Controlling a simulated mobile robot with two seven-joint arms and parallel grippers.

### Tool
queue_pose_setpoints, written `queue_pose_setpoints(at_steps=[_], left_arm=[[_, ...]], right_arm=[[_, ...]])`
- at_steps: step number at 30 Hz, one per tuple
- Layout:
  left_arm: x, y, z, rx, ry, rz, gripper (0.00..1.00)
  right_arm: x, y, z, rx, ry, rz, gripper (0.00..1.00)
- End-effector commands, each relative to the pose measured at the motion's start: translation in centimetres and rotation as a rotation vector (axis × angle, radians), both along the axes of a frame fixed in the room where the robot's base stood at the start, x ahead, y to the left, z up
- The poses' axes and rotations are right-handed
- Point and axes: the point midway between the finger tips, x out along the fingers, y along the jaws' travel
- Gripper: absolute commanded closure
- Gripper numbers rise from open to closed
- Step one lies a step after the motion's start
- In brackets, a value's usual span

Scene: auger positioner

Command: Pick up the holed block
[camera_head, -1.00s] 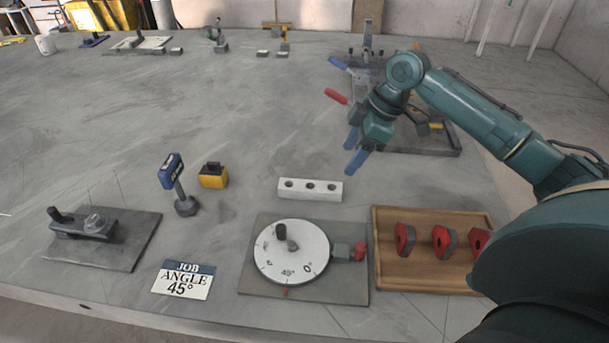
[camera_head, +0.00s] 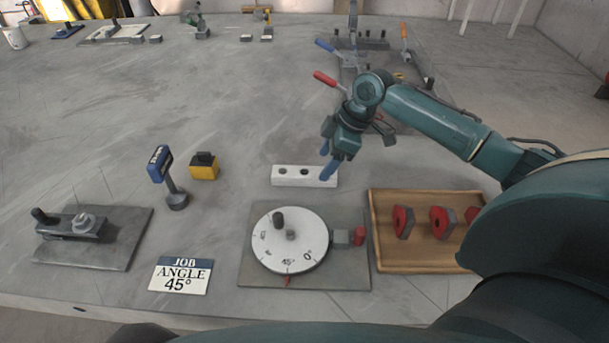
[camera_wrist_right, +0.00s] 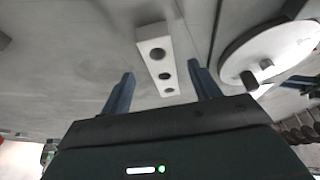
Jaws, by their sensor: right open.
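The holed block (camera_head: 290,181) is a white bar with round holes in its top, lying on the table behind the round dial. My right gripper (camera_head: 328,163) is open and stands above the block's right end, hiding part of it in the head view. In the right wrist view the block (camera_wrist_right: 152,42) shows whole with three holes, and it points in between the two blue fingers (camera_wrist_right: 160,88). The fingers look apart from it, with nothing between them in their grip. My left gripper does not show.
The white dial (camera_head: 268,252) on its plate stands just in front of the block. A wooden tray (camera_head: 400,266) with red pieces is at right. A yellow-black block (camera_head: 204,168) and a blue device on a stand (camera_head: 168,176) are at left. Toggle clamps (camera_head: 350,55) stand behind.

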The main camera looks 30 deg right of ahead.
Motion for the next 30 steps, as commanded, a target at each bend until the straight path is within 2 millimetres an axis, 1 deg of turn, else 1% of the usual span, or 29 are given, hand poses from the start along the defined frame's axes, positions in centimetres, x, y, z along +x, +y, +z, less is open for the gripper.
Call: queue_pose_setpoints(at_steps=[3, 7, 10, 15, 30], left_arm=[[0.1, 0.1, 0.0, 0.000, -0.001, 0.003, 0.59], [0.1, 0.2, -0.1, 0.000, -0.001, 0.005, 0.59], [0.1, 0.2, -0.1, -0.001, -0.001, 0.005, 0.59], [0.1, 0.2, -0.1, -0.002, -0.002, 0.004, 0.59], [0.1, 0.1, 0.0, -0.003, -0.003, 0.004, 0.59]], right_arm=[[0.1, 0.4, -1.9, 0.003, 0.004, 0.001, 0.38], [0.4, 1.0, -3.6, 0.001, 0.002, 0.001, 0.38], [0.5, 1.1, -4.1, 0.000, 0.000, 0.001, 0.38], [0.5, 1.1, -4.1, 0.000, 0.000, 0.001, 0.38], [0.5, 1.1, -4.0, 0.000, 0.000, 0.001, 0.79]])
